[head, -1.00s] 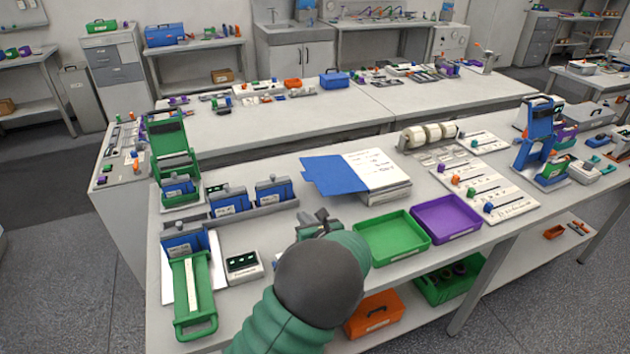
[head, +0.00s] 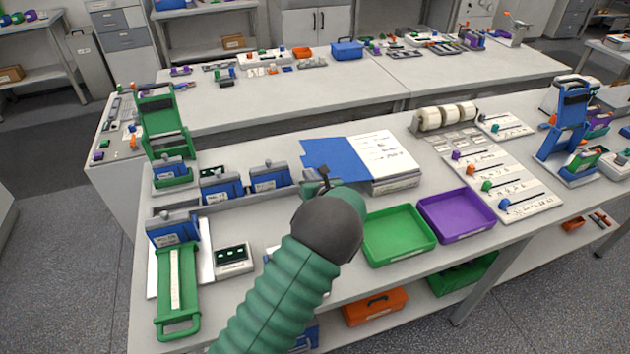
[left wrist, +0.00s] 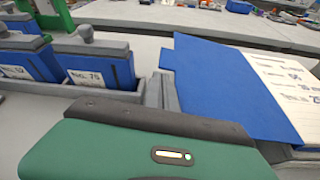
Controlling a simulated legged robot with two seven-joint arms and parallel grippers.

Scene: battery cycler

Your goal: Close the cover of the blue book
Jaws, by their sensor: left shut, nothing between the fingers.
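The blue book lies open on the table. Its blue cover (head: 335,159) is folded out flat to the left, and its white written page (head: 383,155) lies on the thick block at the right. In the left wrist view the blue cover (left wrist: 225,85) fills the middle right, with the page (left wrist: 285,85) beyond it. My left gripper (head: 318,180) is at the near left edge of the cover, with its fingers shut and empty. In the left wrist view its fingertips (left wrist: 162,92) are beside the cover's left edge; I cannot tell whether they touch. My right gripper is not in view.
Blue battery units (head: 222,187) stand in a grey rack left of the book. A green tray (head: 398,258) and a purple tray (head: 457,238) lie in front of it. A roll holder (head: 446,117) stands behind right. Bare table shows behind the book.

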